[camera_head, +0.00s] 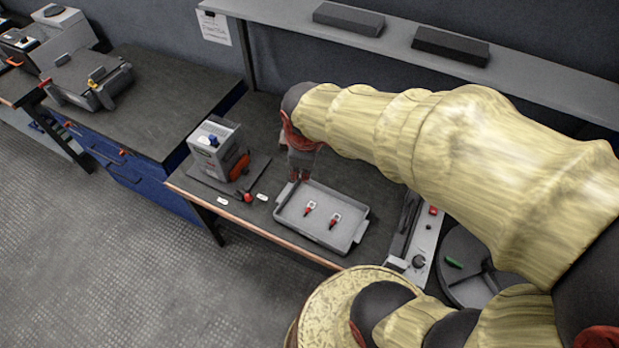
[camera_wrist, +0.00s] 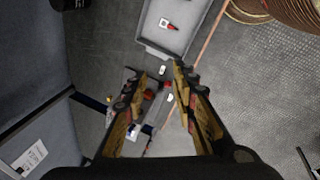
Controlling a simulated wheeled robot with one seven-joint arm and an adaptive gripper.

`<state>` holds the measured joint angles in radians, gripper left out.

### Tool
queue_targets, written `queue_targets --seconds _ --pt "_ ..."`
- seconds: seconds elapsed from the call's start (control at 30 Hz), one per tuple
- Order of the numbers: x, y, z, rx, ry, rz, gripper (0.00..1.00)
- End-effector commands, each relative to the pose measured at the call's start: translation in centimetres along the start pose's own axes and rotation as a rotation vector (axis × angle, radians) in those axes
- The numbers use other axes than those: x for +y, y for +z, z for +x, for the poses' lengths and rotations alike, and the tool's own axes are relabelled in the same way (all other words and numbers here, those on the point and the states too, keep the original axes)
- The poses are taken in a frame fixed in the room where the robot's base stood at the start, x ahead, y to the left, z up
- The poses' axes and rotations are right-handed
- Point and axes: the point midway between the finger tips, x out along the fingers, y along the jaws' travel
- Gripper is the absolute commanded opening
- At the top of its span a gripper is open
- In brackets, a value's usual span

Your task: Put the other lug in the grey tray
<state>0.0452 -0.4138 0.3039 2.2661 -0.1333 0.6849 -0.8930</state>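The grey tray (camera_head: 285,222) lies on the dark bench. Two small lugs with red sleeves, a left one (camera_head: 309,209) and a right one (camera_head: 334,221), lie apart inside it, each with a pale square by it. My gripper (camera_head: 301,174) is above the tray's far left corner, partly hidden by my wrist. In the wrist view my gripper (camera_wrist: 156,73) has its fingers spread with nothing held between them. That view also shows part of the tray (camera_wrist: 162,47) at the top with one lug (camera_wrist: 172,27) in it.
A grey box unit (camera_head: 212,150) with a red part (camera_head: 239,166) stands left of the tray. A red knob (camera_head: 248,197) and two white tags (camera_head: 222,201) lie near it. A switch strip (camera_head: 419,245) and a round dark bin (camera_head: 462,285) are to the right. A shelf (camera_head: 540,72) runs behind.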

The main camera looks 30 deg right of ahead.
Motion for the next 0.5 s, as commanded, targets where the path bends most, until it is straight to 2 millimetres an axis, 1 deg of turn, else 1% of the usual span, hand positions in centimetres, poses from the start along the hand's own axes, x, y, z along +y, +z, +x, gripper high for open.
queue_targets --seconds 0.03,0.1,0.2,0.3,0.4,0.5 --pt "-0.5 0.1 -2.1 0.024 0.019 0.102 0.28" --pt "-1.5 0.3 -4.7 0.058 0.032 0.263 0.28" --pt "-3.1 0.7 -7.9 0.109 0.038 0.483 0.28" --pt "-4.7 1.2 -10.4 0.156 0.032 0.674 0.28" --pt "-6.1 1.6 -12.0 0.191 0.019 0.819 0.28" --pt "-7.0 1.9 -12.9 0.213 0.008 0.910 0.28"
